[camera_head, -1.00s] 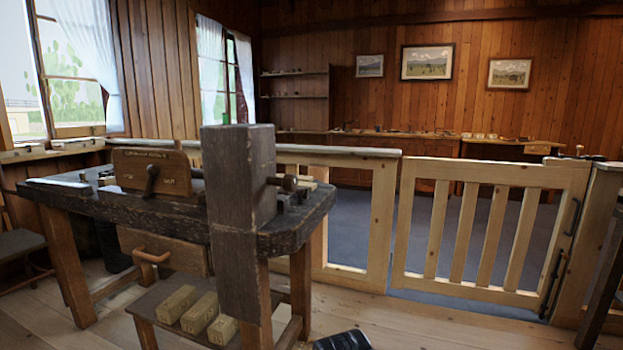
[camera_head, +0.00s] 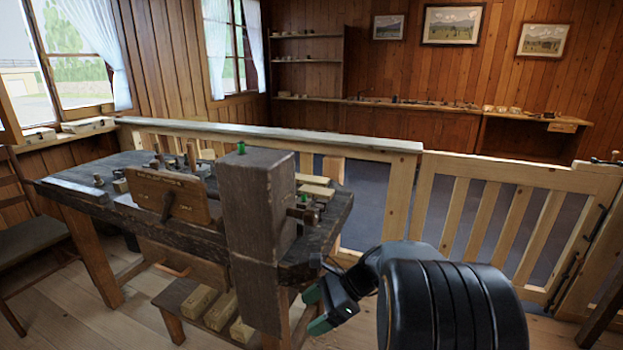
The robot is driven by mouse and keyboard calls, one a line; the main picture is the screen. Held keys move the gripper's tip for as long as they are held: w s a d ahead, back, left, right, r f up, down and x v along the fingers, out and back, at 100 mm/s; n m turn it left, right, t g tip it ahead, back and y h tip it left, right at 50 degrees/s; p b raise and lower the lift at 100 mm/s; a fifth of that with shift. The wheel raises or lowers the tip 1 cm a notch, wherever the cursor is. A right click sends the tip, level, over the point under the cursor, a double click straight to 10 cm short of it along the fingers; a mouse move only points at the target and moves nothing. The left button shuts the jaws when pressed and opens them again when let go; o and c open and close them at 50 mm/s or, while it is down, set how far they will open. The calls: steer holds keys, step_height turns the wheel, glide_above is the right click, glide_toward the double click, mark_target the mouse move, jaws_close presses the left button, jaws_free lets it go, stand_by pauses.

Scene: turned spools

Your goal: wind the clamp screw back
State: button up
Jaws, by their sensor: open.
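A dark screw with a rounded end (camera_head: 305,214) sticks out to the right of the thick upright timber post (camera_head: 260,205) at the front of the workbench. A wooden board (camera_head: 148,192) with carved lettering, too small to read, stands on the bench left of the post. A dark handle (camera_head: 168,205) is on its front. I cannot tell for certain which of these is the clamp screw. My gripper (camera_head: 316,309) has green-padded fingers and is open and empty. It appears in front of the bench's right end, below the screw in the picture, apart from both screw and handle.
The dark bench top (camera_head: 75,190) carries small items around the board. Several wooden blocks (camera_head: 198,300) lie on the low shelf below. A wooden railing (camera_head: 389,205) and slatted gate (camera_head: 500,225) close off the area behind. A chair (camera_head: 32,245) stands at left.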

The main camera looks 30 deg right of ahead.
steer(key=w+d+r+m+t+y+p, duration=0.25)
steer(key=d+r+m+t+p, duration=0.35)
steer(key=r, duration=0.3)
steer(key=m+t+p, duration=0.3)
steer(key=m+t, duration=0.2)
steer(key=m, duration=0.3)
glide_toward(317, 219)
steer(key=shift+m+h, duration=0.25)
steer(key=shift+m, duration=0.05)
steer(key=x, duration=1.1)
steer(key=shift+a+r, duration=0.15)
steer(key=shift+r, duration=0.1)
steer(key=shift+s, duration=0.1)
steer(key=shift+c, duration=0.4)
steer(key=c, duration=0.8)
steer(key=shift+c, duration=0.2)
